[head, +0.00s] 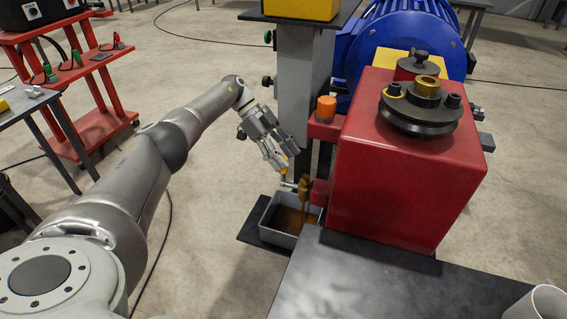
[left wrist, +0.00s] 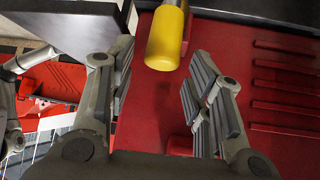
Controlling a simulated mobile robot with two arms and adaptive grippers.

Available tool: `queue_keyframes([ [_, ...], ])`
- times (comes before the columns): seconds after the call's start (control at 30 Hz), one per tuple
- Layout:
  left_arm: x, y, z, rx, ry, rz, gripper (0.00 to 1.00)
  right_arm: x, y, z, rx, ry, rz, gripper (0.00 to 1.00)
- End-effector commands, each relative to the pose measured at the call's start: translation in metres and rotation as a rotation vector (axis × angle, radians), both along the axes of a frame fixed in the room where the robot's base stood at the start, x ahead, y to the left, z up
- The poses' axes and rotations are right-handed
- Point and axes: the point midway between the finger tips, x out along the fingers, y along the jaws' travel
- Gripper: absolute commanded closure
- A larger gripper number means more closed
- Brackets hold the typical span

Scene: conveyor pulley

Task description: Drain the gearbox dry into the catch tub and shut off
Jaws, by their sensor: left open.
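The red gearbox (head: 400,180) stands on the dark bench. A brass drain valve (head: 304,186) juts from its lower left side. A brown streak, seemingly oil, hangs below the valve into the grey catch tub (head: 278,238), which holds brown liquid. My left gripper (head: 284,160) is open just above and left of the valve. In the left wrist view, a yellow handle end (left wrist: 166,40) shows between the open fingers (left wrist: 163,72), near their tips, in front of a red surface. My right gripper is not in view.
An orange cap (head: 326,107) tops a fitting on the gearbox side. A grey post (head: 302,80) and blue motor (head: 400,30) stand behind. A white cup (head: 540,303) is on the bench (head: 350,285). A red cart (head: 100,110) stands left; floor between is mostly clear.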

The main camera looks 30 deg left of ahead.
Motion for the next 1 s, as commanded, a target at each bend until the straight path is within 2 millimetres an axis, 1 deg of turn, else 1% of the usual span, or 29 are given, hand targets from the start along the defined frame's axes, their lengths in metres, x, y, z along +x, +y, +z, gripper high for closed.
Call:
queue_keyframes([
  [0.03, 0.0, 0.001, 0.012, 0.001, -0.004, -0.001, 0.53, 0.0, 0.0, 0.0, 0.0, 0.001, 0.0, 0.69],
  [0.1, 0.0, 0.001, 0.026, 0.001, -0.004, -0.001, 0.53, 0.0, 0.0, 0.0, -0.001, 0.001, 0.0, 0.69],
  [0.2, 0.0, 0.001, 0.042, 0.001, -0.003, 0.0, 0.53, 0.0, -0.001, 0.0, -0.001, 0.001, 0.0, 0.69],
  [0.33, 0.0, 0.0, 0.055, 0.0, -0.001, -0.001, 0.53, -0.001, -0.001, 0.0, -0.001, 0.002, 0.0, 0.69],
  [0.5, 0.0, 0.0, 0.06, 0.0, 0.002, 0.001, 0.53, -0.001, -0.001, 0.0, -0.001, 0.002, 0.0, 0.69],
  [1.0, 0.0, 0.0, 0.06, 0.0, 0.001, 0.0, 0.53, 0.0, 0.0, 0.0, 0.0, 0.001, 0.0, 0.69],
])
